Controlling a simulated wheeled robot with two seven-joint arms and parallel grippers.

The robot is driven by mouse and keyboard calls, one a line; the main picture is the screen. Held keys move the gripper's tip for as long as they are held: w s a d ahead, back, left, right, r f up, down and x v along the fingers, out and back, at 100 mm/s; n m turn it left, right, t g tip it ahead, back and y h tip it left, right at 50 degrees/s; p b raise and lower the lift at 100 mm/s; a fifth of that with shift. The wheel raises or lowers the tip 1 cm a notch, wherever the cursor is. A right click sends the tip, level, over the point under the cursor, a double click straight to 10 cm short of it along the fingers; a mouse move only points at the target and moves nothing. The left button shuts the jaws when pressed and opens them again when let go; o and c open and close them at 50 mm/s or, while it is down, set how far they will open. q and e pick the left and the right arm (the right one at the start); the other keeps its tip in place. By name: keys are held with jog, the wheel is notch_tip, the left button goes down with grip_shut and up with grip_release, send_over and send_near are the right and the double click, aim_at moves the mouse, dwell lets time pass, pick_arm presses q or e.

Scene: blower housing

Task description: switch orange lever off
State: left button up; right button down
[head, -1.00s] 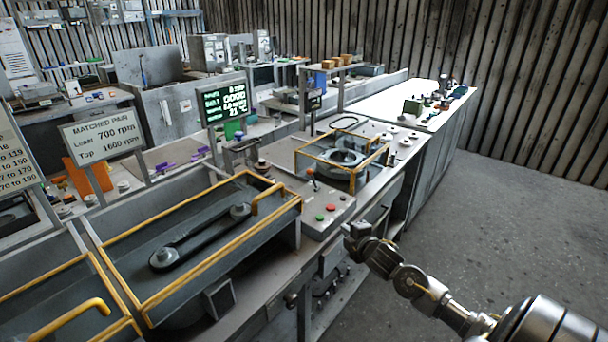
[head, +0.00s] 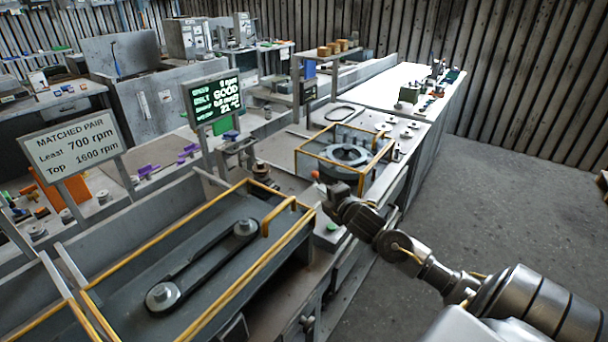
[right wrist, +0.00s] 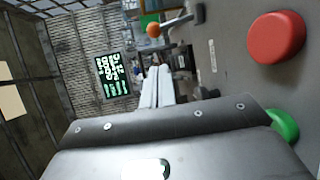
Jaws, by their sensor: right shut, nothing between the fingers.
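The orange lever (head: 316,174) shows in the head view only as its orange knob, just behind my right gripper (head: 336,190); its base is hidden by the gripper and wrist. In the right wrist view the lever's round orange knob (right wrist: 153,30) sits at the end of a grey stem that runs to the panel on the right. My right gripper's pale fingers (right wrist: 157,84) are shut and empty. They point toward the lever area, and the knob appears apart from them. My left gripper is not in view.
A red button (right wrist: 276,38) and a partly hidden green button (right wrist: 284,125) are on the same panel. A yellow-framed housing (head: 345,155) stands behind the panel, and a yellow-railed belt bay (head: 205,260) lies to the left. A display screen (head: 212,98) stands at the back.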

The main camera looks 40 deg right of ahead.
aim_at(319, 183)
jog(key=shift+a, duration=0.1)
jog(key=shift+s+d+r, duration=0.2)
jog(key=shift+s, duration=0.35)
jog(key=shift+d, duration=0.15)
jog(key=p+x, duration=0.2)
jog(key=x, duration=0.7)
jog(key=shift+w+d, duration=0.1)
jog(key=shift+w, duration=0.1)
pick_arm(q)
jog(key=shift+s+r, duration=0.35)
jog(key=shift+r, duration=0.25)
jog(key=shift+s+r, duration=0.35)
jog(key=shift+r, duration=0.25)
pick_arm(e)
jog(key=shift+w+f, duration=0.15)
jog(key=shift+w, duration=0.2)
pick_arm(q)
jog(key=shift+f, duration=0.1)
